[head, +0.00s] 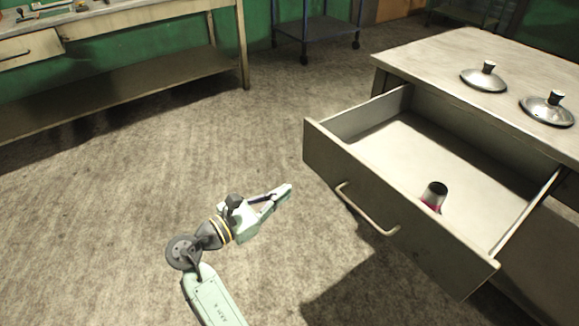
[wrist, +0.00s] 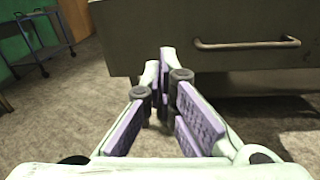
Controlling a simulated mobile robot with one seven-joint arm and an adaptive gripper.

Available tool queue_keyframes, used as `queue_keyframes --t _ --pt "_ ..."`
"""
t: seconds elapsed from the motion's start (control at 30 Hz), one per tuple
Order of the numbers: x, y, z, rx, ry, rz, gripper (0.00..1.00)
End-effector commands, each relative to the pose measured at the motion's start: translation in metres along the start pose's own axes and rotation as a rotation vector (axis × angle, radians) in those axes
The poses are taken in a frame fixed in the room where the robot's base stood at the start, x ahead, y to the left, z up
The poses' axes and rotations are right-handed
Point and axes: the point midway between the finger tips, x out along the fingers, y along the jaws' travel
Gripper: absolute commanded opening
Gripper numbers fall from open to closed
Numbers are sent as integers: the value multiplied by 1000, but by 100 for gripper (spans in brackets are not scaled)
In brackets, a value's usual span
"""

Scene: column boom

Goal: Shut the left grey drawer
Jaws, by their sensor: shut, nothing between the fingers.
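The grey drawer (head: 402,207) stands pulled far out of the grey cabinet on the right of the head view. Its front has a bar handle (head: 366,210). The drawer front (wrist: 145,35) and handle (wrist: 247,44) also show in the wrist view. My gripper (head: 287,190) is shut and empty, to the left of the drawer front and apart from the handle. In the wrist view my gripper (wrist: 158,95) points toward the left part of the front, left of the handle.
A dark and red cup-like object (head: 435,196) stands in the drawer. Two metal lids (head: 484,78) lie on the cabinet top (head: 425,56). A workbench (head: 130,25) stands at the back left and a wheeled cart (head: 318,28) behind. The floor left of the drawer is clear.

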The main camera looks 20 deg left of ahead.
Motion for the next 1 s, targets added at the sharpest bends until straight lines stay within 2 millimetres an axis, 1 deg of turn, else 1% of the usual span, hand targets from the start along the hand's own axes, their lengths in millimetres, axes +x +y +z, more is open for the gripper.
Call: queue_keyframes --t 0.03,0.1,0.17,0.27,0.37,0.6,0.7,0.8,1.0 --pt "0 -10 -5 -53 -10 -38 0" --pt "1 -19 -6 -96 -18 -72 0" --pt "4 -22 -6 -111 -22 -85 0" --pt "14 -23 -5 -112 -21 -87 0" --pt "32 -24 -4 -110 -21 -87 0" --pt "84 -28 -2 -109 -21 -86 0" --pt "103 -30 -2 -108 -21 -84 0" --pt "119 -30 -2 -108 -20 -83 0" --pt "137 -31 -2 -106 -21 -80 0"
